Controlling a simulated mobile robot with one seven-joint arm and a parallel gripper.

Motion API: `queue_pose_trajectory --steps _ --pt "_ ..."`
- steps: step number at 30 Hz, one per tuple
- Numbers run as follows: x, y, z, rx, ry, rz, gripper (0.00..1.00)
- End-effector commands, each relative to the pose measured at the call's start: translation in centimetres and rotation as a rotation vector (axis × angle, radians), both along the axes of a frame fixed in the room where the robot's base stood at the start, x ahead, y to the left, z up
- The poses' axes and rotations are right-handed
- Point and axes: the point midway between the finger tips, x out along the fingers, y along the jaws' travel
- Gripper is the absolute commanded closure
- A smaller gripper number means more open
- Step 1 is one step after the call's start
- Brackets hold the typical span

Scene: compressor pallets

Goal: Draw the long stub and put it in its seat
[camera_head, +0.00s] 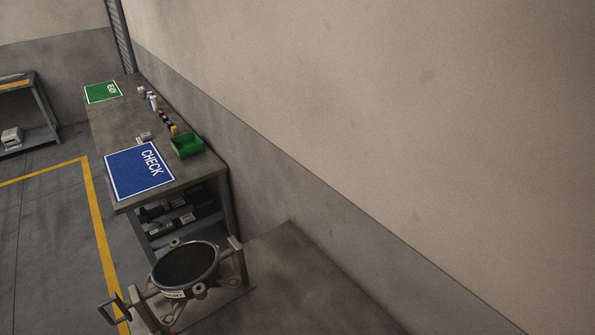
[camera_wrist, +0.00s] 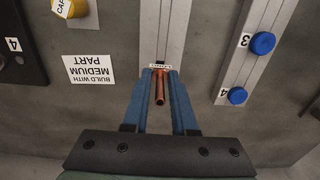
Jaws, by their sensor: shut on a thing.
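In the wrist view my gripper (camera_wrist: 160,75), with two blue fingers, is shut on a thin copper stub (camera_wrist: 160,91). The stub lies between the fingers, its near end pointing back toward the palm. Its far end is at the end of a pale metal rail (camera_wrist: 172,28). A small white label at the rail's end is partly covered; its word is hard to read. I cannot tell whether the stub's far end is still in the rail. I cannot make out the seat in either view. My gripper does not show in the head view.
A second rail (camera_wrist: 246,62) with blue knobs stands to the right. A sign reading "BUILD WITH MEDIUM PART" (camera_wrist: 91,70) and a yellow cap (camera_wrist: 70,7) are left. The head view shows a bench with a blue CHECK mat (camera_head: 139,170), a green bin (camera_head: 187,146) and a round-topped fixture (camera_head: 186,265).

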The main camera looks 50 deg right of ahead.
Motion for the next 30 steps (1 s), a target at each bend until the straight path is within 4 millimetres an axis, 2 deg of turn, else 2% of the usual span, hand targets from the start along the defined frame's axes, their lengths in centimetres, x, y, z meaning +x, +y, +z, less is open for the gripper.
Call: queue_pose_trajectory --steps 30 --pt "0.0 0.0 -2.3 0.0 0.0 0.0 1.0"
